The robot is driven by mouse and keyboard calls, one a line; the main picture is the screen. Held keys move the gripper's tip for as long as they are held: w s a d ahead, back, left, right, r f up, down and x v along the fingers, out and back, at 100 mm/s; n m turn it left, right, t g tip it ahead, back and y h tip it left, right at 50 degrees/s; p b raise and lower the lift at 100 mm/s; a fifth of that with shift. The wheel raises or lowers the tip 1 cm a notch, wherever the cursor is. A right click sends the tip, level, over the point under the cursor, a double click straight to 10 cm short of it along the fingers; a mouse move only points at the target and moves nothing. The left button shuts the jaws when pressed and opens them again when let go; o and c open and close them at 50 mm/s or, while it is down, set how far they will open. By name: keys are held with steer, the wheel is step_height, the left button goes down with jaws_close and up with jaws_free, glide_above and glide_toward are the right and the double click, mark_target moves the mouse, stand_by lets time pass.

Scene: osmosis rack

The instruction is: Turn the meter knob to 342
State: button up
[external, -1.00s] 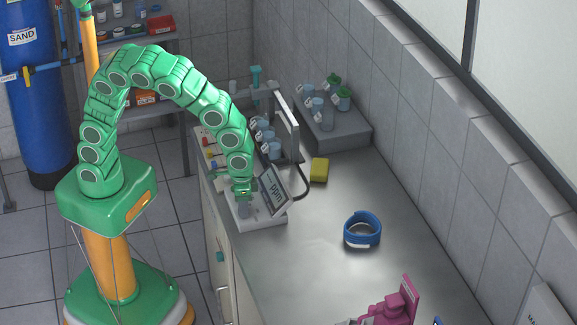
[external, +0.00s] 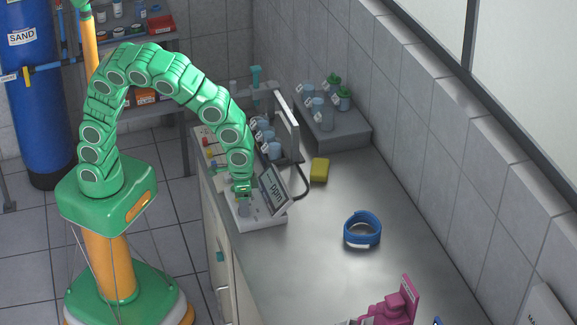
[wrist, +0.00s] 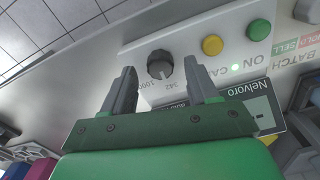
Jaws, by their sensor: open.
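The meter (external: 262,222) is a white box on the bench with a tilted screen (external: 273,188) reading "ppm". Its dark grey round knob (wrist: 160,64) shows in the wrist view, with the printed labels "342" and "1000" beside it. The knob's exact pointing is too small to tell. My gripper (wrist: 158,68) is open, its two grey fingers apart, with the knob in the gap between the fingertips in the picture. In the external view my gripper (external: 242,190) points down just above the knob (external: 244,209). I cannot tell whether a finger touches it.
Yellow (wrist: 212,45) and green (wrist: 260,30) buttons sit on the meter panel. A yellow sponge (external: 319,170), a blue ring-shaped item (external: 362,230) and a pink object (external: 392,307) are on the bench. A rack with cups stands behind the meter.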

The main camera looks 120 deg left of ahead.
step_height(320, 180, up, 6)
steer(key=shift+r, duration=0.15)
steer(key=shift+r, duration=0.1)
stand_by(0.5)
steer(key=shift+s+d+r, duration=0.1)
steer(key=shift+s+r, duration=0.05)
steer(key=shift+s, duration=0.2)
steer(key=s+d+r+m, duration=0.2)
steer(key=s+r, duration=0.1)
steer(key=s, duration=0.8)
steer(key=s+d+r+m+g, duration=0.1)
steer(key=s+d+r+m, duration=0.1)
steer(key=s, duration=0.9)
steer(key=s+d+r+m, duration=0.2)
steer(key=s+d+r, duration=0.1)
steer(key=s, duration=0.9)
steer(key=shift+d+r+m+g, duration=0.3)
steer(key=shift+d+m+g, duration=0.05)
steer(key=shift+m+g, duration=0.05)
